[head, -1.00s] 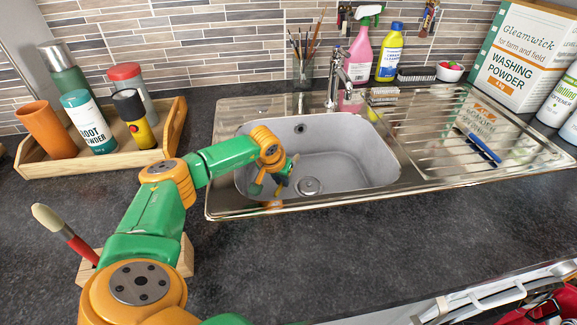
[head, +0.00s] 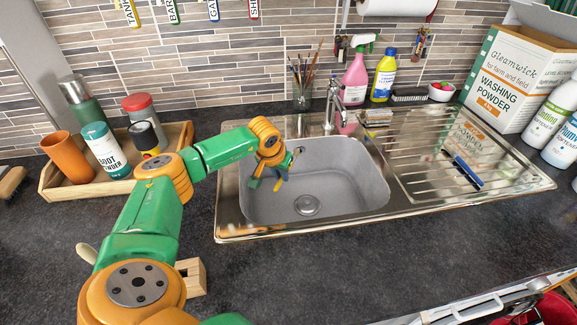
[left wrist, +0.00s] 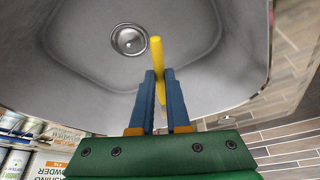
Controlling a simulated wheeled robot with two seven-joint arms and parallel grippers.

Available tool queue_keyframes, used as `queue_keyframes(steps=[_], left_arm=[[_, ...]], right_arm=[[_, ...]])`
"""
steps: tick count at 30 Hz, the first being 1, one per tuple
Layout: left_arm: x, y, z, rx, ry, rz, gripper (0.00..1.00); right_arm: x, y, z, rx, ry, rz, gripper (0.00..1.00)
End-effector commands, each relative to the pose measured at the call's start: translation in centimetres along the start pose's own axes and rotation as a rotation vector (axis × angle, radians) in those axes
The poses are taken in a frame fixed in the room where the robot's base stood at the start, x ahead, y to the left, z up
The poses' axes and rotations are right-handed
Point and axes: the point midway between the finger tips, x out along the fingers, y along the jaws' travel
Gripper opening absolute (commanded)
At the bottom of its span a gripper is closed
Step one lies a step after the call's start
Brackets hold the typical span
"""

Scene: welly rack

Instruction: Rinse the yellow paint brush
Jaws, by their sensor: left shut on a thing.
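My left gripper (head: 268,176) is over the left part of the grey sink basin (head: 345,180). In the left wrist view, its two blue fingers (left wrist: 160,80) are shut on the yellow paint brush (left wrist: 156,55). The brush's yellow end sticks out past the fingertips toward the round drain (left wrist: 128,39). In the head view only a small yellow bit of the brush (head: 279,186) shows below the gripper. Its bristles cannot be made out. The chrome tap (head: 334,105) stands at the basin's back edge, right of the gripper. No water stream is visible. My right gripper is out of view.
A wooden tray (head: 55,191) with bottles and cups stands at the left. A ribbed drainboard (head: 425,165) with a blue item (head: 468,172) lies right of the basin. A jar of brushes (head: 302,95) and spray bottles stand behind. The front counter is mostly clear.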

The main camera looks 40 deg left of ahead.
Motion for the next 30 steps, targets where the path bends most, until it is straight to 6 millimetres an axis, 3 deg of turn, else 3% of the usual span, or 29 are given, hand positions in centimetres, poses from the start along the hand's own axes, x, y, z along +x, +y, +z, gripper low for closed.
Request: queue_keyframes(steps=[1,12,30], left_arm=[[-1.0,0.0,-0.5,0.0,0.001,0.0,0.0],[-4.7,0.0,-1.9,0.0,0.0,0.001,0.0],[-4.9,0.0,-2.0,0.0,0.0,0.0,0.0]], right_arm=[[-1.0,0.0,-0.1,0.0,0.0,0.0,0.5],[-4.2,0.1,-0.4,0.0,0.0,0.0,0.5],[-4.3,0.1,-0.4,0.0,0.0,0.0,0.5]])
